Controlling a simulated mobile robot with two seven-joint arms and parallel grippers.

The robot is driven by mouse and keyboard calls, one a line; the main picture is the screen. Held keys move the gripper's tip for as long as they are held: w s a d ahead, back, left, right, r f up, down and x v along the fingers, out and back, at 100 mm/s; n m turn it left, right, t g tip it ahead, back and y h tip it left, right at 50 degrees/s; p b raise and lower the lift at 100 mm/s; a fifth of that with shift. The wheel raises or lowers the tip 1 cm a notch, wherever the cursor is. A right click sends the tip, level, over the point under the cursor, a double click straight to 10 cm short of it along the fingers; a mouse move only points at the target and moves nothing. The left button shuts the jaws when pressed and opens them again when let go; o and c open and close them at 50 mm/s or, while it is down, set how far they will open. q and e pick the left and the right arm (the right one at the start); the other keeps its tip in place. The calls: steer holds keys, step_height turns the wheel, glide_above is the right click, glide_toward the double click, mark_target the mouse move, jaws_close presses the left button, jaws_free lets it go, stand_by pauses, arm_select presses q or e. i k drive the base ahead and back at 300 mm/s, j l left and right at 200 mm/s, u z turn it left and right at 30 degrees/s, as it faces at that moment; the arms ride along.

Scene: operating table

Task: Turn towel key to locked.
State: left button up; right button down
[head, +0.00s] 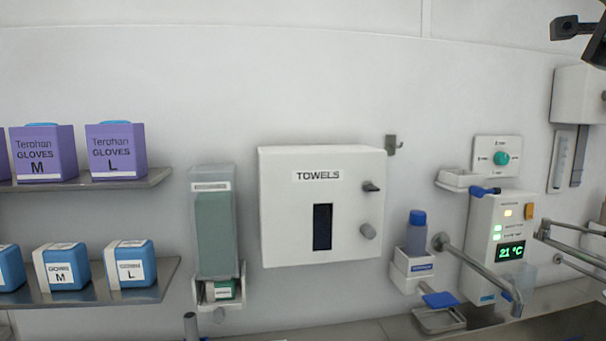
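The white towel dispenser (285,215) is mounted on the wall in the middle of the head view, labelled TOWELS, with a dark upright window (322,227). A small dark key (371,187) sticks out at the upper right of its front. It looks roughly level, but it is too small to read its lock position. A round grey knob (368,231) is below the key. Neither of my grippers shows in this view, and nothing touches the key.
Shelves with purple glove boxes (117,150) and blue boxes (68,268) are at the left. A green-filled dispenser (215,225) hangs left of the towel unit. A blue-capped bottle (417,235), metal tap (480,268) and control panel (503,240) are right. The space before the towel unit is clear.

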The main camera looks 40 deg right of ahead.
mark_target(369, 187)
steer(key=k+j, duration=0.6)
steer(key=k, duration=0.2)
